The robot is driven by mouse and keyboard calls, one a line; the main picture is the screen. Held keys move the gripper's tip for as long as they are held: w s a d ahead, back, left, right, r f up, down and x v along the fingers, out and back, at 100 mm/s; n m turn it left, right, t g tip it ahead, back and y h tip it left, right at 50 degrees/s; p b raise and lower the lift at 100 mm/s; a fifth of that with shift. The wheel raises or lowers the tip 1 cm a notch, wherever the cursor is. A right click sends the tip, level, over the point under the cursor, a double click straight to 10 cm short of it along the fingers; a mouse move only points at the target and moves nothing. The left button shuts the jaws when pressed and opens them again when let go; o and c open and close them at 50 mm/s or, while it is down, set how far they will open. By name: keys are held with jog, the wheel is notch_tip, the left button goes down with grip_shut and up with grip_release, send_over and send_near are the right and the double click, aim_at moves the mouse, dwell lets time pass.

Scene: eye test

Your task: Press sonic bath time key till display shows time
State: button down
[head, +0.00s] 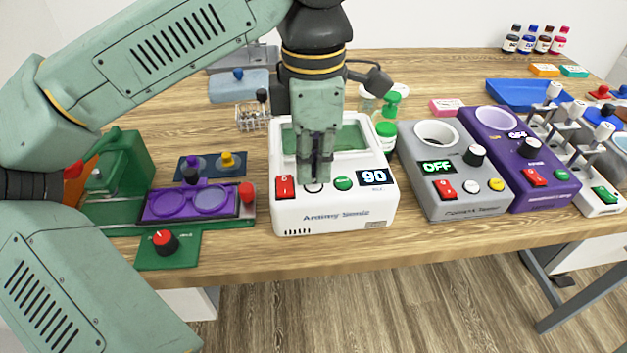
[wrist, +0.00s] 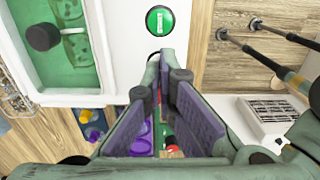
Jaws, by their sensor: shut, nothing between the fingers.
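The white sonic bath (head: 335,216) stands at the front of the table in the head view, with its green-tinted basin (head: 355,139) behind the panel. Its display (head: 374,176) is lit and reads 90. A red switch (head: 285,187) is at the panel's left and a green button (head: 343,183) is right of centre. My gripper (head: 315,183) is shut and empty, pointing down over the panel between them. A round key there is mostly hidden by the fingertips; I cannot tell whether they touch it. In the wrist view, the fingers (wrist: 166,56) are below the green button (wrist: 160,20).
A grey device (head: 460,196) reading OFF and a purple device (head: 551,190) stand to the right. A purple two-well tray (head: 165,204) and a green box with a dial (head: 168,258) are at left.

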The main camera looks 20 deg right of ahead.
jog(key=shift+f+b, duration=0.35)
jog(key=shift+f, duration=0.1)
dwell(0.4)
notch_tip(320, 180, up, 8)
jog(key=p, duration=0.6)
dwell(0.7)
